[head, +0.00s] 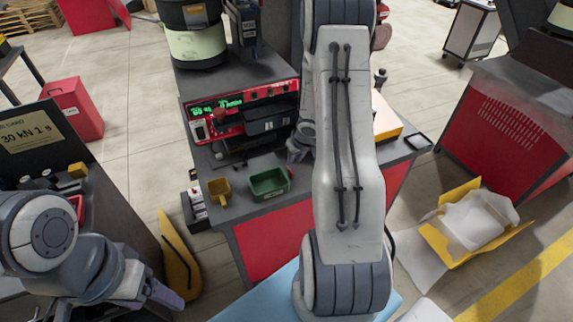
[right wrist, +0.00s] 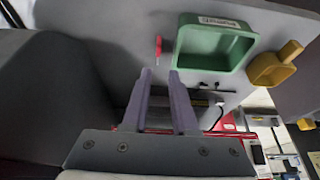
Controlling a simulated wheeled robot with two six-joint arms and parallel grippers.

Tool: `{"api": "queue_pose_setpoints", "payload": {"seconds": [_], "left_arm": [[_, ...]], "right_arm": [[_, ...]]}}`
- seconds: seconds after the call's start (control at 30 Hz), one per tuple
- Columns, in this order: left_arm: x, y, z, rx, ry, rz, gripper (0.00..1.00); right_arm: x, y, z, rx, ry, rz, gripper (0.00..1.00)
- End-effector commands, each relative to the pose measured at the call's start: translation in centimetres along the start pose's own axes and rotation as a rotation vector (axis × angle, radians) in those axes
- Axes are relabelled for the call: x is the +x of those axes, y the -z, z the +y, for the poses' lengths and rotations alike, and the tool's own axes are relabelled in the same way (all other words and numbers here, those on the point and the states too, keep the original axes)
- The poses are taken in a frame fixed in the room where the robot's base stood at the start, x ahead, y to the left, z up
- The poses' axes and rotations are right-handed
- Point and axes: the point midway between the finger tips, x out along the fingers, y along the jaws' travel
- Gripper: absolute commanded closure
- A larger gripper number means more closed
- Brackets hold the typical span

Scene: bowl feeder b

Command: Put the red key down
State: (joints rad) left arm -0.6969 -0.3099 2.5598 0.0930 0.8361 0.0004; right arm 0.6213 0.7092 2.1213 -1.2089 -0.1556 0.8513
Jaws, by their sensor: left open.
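My left gripper (head: 172,297) is open and empty, low at the left.
A yellow scoop-like bin (head: 219,190) stands left of the green bin. Behind them is a red device with a green display (head: 216,104) and a dark tray (head: 266,121). A yellow box with white packing (head: 475,220) lies on the floor at right.

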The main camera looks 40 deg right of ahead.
Motion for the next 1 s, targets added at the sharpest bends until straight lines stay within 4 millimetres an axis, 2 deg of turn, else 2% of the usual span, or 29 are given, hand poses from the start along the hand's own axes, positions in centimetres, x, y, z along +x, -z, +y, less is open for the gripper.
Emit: {"api": "queue_pose_setpoints", "payload": {"seconds": [0.03,0.2,0.47,0.7,0.97,1.0], "left_arm": [[0.9,-0.1,-0.1,0.0,0.0,-0.001,0.28],[2.4,-0.2,-0.2,0.001,0.0,-0.001,0.28],[3.4,-0.2,-0.2,0.001,0.0,0.0,0.28],[5.1,-0.3,-0.4,0.001,0.0,0.0,0.28],[5.0,-0.3,-0.4,0.001,0.0,0.0,0.28],[5.0,-0.3,-0.4,0.001,0.0,0.0,0.28]], "right_arm": [[1.2,-0.2,0.0,0.0,0.001,-0.001,0.74],[4.0,-0.3,0.0,-0.003,0.0,-0.001,0.74],[6.0,-0.2,0.0,-0.004,-0.001,-0.001,0.74],[9.6,-0.4,0.2,-0.005,-0.001,-0.001,0.74],[9.8,-0.2,0.2,-0.005,-0.001,0.0,0.74],[9.8,-0.2,0.2,-0.005,-0.001,0.0,0.81]]}}
